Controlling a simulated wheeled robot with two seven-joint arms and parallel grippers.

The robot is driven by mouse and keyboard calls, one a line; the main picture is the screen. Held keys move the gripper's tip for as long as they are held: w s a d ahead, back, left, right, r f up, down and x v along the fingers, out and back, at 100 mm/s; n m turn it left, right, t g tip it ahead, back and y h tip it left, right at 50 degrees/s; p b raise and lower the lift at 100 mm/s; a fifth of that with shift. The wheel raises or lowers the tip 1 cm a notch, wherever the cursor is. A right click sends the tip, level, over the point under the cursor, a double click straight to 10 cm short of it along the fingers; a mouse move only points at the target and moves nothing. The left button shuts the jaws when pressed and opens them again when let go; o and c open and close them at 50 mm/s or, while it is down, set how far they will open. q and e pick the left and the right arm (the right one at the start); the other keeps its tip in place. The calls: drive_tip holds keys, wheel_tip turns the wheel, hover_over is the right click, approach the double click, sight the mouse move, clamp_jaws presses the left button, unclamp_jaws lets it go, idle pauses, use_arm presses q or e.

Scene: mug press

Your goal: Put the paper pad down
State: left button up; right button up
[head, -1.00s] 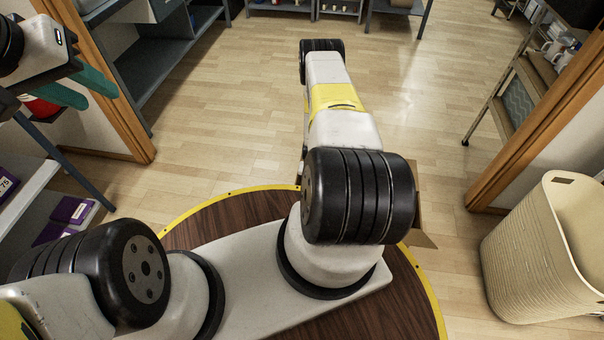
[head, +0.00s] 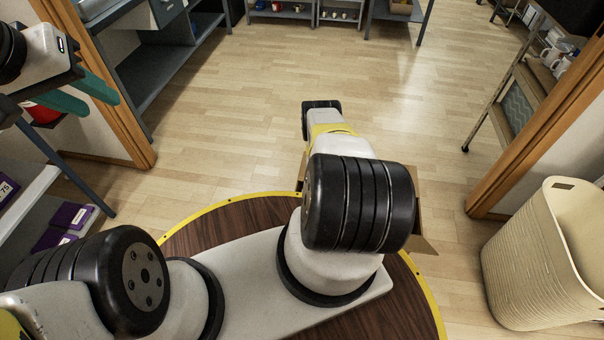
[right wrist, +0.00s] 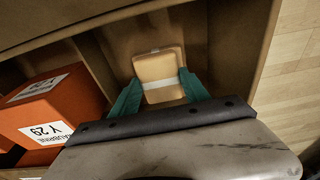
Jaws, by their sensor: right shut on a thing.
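The paper pad (right wrist: 159,72) is a tan block with a white band around it, seen in the right wrist view. My right gripper (right wrist: 158,84) has its teal fingers shut on the pad's two sides. The pad is inside a brown cardboard compartment, close to its walls; I cannot tell whether it touches the bottom. In the head view the right gripper and pad are hidden behind my right arm. My left gripper (head: 99,102) is at the upper left of the head view, its teal fingers apart, with a red thing (head: 40,112) seen just below them.
An orange box (right wrist: 50,112) labelled Y 29 sits in the neighbouring compartment. A cardboard box (head: 424,243) shows partly behind my right arm. A beige basket (head: 530,265) stands at the right. Purple boxes (head: 70,215) lie on a left shelf. The floor ahead is clear.

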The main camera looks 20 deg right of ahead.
drive_tip(key=shift+f, duration=0.45)
drive_tip(key=o, duration=1.3)
drive_tip(key=shift+r, duration=0.15)
